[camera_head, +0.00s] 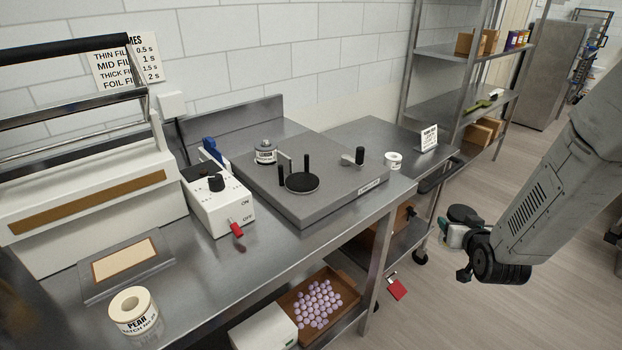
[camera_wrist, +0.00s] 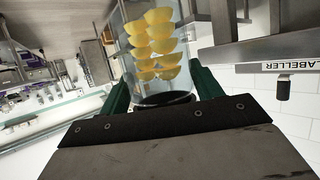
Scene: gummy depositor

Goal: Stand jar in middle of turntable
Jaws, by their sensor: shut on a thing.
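A clear jar with yellow gummy pieces (camera_wrist: 152,42) is held between the two green fingers of my gripper (camera_wrist: 163,84) in the wrist view. Its end near my palm is dark. In the head view my gripper (camera_head: 452,236) is out over the floor, right of the bench and well away from the turntable; the jar is hard to make out there. The turntable (camera_head: 301,183) is a small black disc on the flat grey labeller (camera_head: 337,190). It is bare, with black posts beside it. The labeller's edge also shows in the wrist view (camera_wrist: 247,68).
A label roll marked lemon (camera_head: 265,152) sits at the labeller's back left, and a black-knobbed lever (camera_head: 358,157) at its right. A white control box (camera_head: 217,200) stands left of it. A small white roll (camera_head: 393,160) and shelving (camera_head: 462,100) are to the right.

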